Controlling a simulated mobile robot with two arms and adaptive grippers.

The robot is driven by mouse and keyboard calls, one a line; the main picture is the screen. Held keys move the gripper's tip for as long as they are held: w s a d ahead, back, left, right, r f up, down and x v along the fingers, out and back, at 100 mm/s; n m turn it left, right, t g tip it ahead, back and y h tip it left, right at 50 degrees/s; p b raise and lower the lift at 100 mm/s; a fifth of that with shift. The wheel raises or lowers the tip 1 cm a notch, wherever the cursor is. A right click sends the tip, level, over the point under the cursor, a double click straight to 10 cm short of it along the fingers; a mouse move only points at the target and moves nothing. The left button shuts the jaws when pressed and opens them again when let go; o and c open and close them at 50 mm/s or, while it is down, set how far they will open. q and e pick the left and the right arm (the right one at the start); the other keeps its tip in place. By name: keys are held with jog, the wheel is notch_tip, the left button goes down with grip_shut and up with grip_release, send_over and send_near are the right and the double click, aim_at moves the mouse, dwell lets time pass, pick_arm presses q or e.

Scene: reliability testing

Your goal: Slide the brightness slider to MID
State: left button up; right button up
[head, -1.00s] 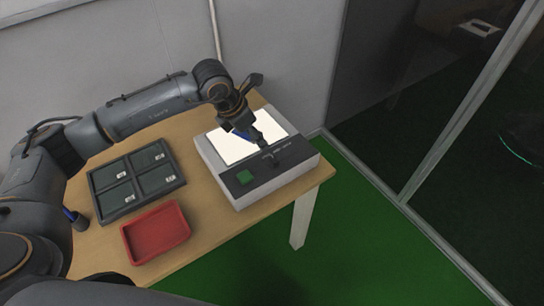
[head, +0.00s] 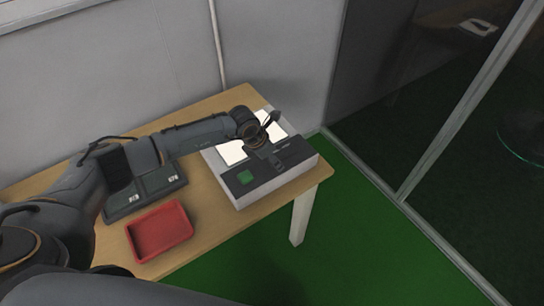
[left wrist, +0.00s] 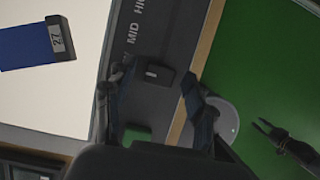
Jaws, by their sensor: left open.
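The light box (head: 285,178) stands on the table, with a dark control strip along its front. In the left wrist view the black slider knob (left wrist: 157,76) with a white mark sits on this strip (left wrist: 170,35). The knob is below the MID label (left wrist: 132,33), beside a label partly hidden by a finger. My left gripper (left wrist: 155,82) is open, with one finger on each side of the knob; contact cannot be told. It is over the strip in the head view (head: 268,148). What looks like my right gripper (left wrist: 268,130) shows at the right, over the floor.
A blue piece labelled 27 (left wrist: 38,43) lies on the lit panel. A green button (head: 245,177) is on the strip. A red tray (head: 160,232) and a dark compartment tray (head: 150,190), partly behind my arm, are on the table. A wall stands behind.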

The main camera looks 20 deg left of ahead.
aim_at(287, 158)
pick_arm(q)
grip_shut()
jog(key=shift+w+d+f+b, duration=0.15)
jog(key=shift+w+d+b, duration=0.1)
jog(key=shift+w+b, duration=0.25)
jog(key=w+d+b, duration=0.2)
jog(key=shift+b, duration=0.3)
jog(key=shift+w, duration=0.15)
grip_release()
